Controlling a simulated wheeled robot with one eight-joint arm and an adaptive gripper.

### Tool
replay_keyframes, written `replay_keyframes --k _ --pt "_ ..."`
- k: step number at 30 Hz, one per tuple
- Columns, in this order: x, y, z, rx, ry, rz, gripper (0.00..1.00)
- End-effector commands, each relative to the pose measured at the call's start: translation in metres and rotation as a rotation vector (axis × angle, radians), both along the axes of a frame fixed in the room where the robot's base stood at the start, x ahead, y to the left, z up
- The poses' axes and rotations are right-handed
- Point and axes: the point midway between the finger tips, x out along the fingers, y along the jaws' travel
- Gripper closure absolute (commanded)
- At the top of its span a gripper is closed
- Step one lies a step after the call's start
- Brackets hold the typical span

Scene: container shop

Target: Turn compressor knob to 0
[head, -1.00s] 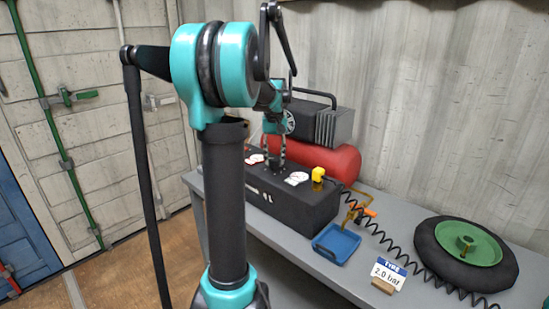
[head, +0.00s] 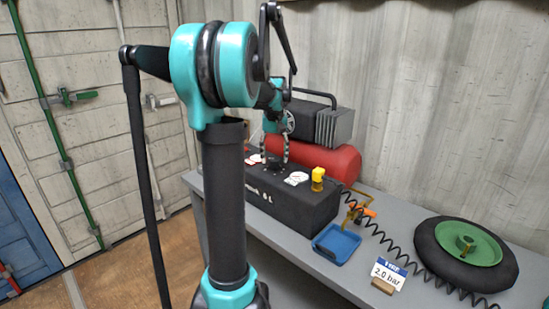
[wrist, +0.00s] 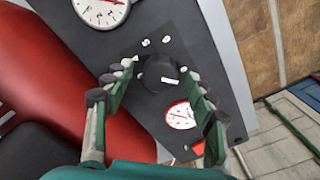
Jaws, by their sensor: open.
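The compressor knob (wrist: 160,72) is a round black dial on the dark top of the compressor box, with a white bar mark and small white labels around it. The labels are too small to read. In the wrist view my gripper (wrist: 157,75) is open, one finger on each side of the knob. I cannot tell whether the fingers touch it. In the head view my gripper (head: 275,158) is over the compressor's black box (head: 300,203), in front of the red tank (head: 336,160). A white gauge (wrist: 181,115) and a larger one (wrist: 103,8) flank the knob.
A yellow fitting (head: 318,178) stands at the box's right end, with a coiled black hose (head: 400,262) beyond it. A blue tray (head: 337,244), a "2.0 bar" card (head: 388,272) and a tyre with a green rim (head: 466,250) are on the grey table (head: 300,258).

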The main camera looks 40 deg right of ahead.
Motion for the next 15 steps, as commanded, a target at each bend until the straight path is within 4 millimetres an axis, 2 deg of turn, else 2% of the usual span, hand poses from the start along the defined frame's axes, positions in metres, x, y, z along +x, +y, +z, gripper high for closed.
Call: replay_keyframes --k 5,15 --pt "0.000 0.000 0.027 0.000 0.000 0.000 0.44" --pt "0.000 0.000 0.093 0.000 0.000 0.000 0.44"
